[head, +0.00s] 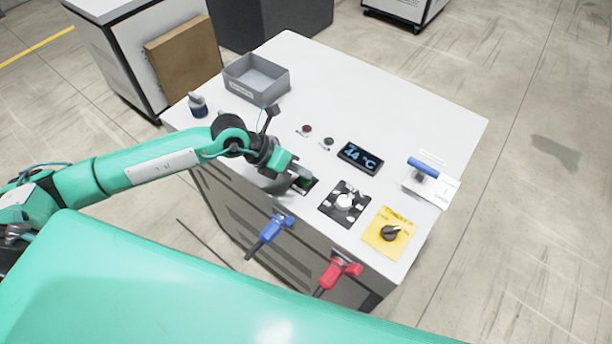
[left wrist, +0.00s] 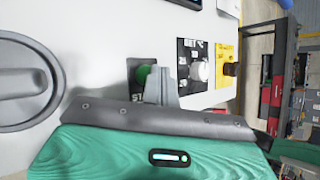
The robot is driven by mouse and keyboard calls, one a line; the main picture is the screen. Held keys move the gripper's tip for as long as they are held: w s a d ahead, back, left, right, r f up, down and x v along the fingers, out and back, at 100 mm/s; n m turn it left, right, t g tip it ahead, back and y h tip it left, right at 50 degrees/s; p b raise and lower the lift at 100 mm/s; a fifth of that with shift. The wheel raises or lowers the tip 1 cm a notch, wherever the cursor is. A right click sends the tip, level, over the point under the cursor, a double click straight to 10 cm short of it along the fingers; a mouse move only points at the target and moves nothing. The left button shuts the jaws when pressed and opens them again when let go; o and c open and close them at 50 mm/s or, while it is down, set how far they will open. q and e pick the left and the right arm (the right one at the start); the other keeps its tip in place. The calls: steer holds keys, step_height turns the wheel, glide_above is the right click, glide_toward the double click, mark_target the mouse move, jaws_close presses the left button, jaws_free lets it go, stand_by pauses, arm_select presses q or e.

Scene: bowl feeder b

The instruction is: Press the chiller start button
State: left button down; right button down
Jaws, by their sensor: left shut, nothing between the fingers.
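The green start button (left wrist: 143,76) sits on a black label plate on the bench top. In the left wrist view the plate's lettering is partly covered and only "ST" shows. My left gripper (left wrist: 162,84) is shut and empty, its fingers beside the button's right edge in the picture. I cannot tell whether they touch it. In the head view my left gripper (head: 302,184) is low over the front part of the bench top and hides most of the button's plate. My right gripper is not in view.
The bench top (head: 420,130) also holds a 44 °C display (head: 360,157), a black-plated dial (head: 345,202), a yellow-plated knob (head: 390,233), red (head: 307,129) and green (head: 328,142) indicators, and a grey bin (head: 257,79). Blue (head: 268,232) and red (head: 340,271) handles jut from the front.

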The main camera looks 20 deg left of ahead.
mark_target(301, 182)
arm_select(q)
steer(key=shift+r, duration=0.15)
steer(key=shift+r, duration=0.1)
steer(key=shift+r, duration=0.3)
steer(key=shift+r+p, duration=1.55)
steer(key=shift+r, duration=0.6)
